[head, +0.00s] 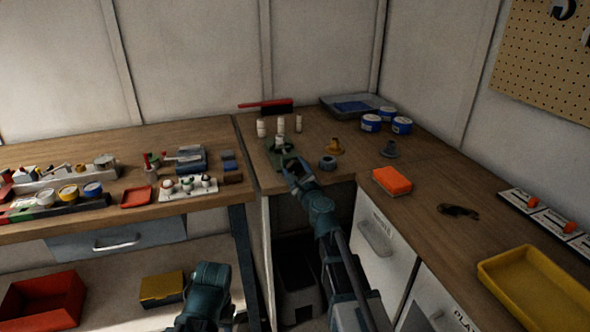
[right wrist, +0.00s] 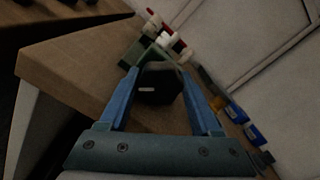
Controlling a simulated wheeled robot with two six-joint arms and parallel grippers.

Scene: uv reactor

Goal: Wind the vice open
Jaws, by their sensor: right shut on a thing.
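The green vice (head: 274,149) stands near the left front corner of the back worktop, partly hidden by my right gripper. In the right wrist view its green body (right wrist: 133,55) shows just past the fingertips. My right gripper (head: 291,166) is at the front of the vice, its blue fingers closed on a dark piece (right wrist: 160,84) that appears to be the vice's handle. How far the vice jaws stand apart is too small to tell. My left gripper (head: 206,288) is low in front of the left bench, away from the vice; its fingers are not clear.
Several white bottles (head: 280,125) stand close behind the vice. A grey ring-shaped object (head: 327,162) and a brass-coloured piece (head: 335,146) are to its right. An orange sponge (head: 392,180) lies nearer the front. A red brush (head: 268,105) lies at the back.

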